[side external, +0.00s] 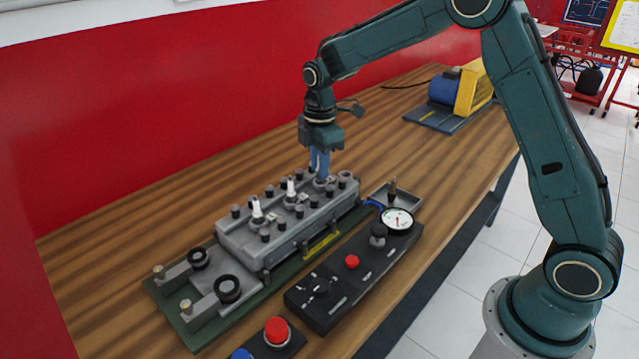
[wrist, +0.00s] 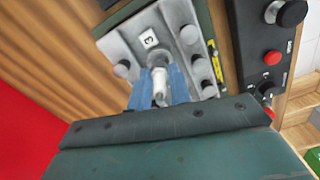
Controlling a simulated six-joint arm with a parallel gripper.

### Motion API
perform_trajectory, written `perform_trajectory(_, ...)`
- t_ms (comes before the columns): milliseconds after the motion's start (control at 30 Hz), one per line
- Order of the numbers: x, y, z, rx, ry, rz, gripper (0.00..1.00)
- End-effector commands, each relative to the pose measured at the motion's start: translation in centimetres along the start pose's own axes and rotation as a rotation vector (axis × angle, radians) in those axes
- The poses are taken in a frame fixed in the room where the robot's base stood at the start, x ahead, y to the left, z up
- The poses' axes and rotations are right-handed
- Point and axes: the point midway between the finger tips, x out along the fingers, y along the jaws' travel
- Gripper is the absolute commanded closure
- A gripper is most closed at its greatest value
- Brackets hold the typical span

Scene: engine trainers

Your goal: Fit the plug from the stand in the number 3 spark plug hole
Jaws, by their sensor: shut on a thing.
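The grey cylinder head (side external: 290,232) lies on a green base on the bench. Two white spark plugs, a near one (side external: 257,211) and a farther one (side external: 291,189), stand upright in its top. My gripper (side external: 319,172) points down over the far end of the head, its blue fingertips close to the top surface. In the wrist view my gripper (wrist: 161,74) is shut on a white plug (wrist: 160,88). A number 3 label (wrist: 148,38) is on the head just beyond the plug. The plug's lower end and the hole are hidden, so I cannot tell whether it is seated.
Black knobs stand along both sides of the head. A dark control box with a gauge (side external: 397,221) and red button (side external: 352,262) lies to the right. A small grey tray (side external: 409,203) holds an upright brownish piece (side external: 392,187). A blue and yellow machine (side external: 458,90) stands behind.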

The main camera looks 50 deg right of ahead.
Motion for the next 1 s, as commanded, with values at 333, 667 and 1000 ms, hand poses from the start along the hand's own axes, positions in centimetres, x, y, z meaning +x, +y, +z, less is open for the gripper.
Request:
perform_trajectory(333,0.19,-0.01,0.01,0.000,0.000,-0.001,1.00)
perform_trajectory(667,0.25,-0.02,0.01,0.000,0.000,-0.001,1.00)
perform_trajectory(1000,0.81,-0.03,0.01,0.000,0.000,-0.002,1.00)
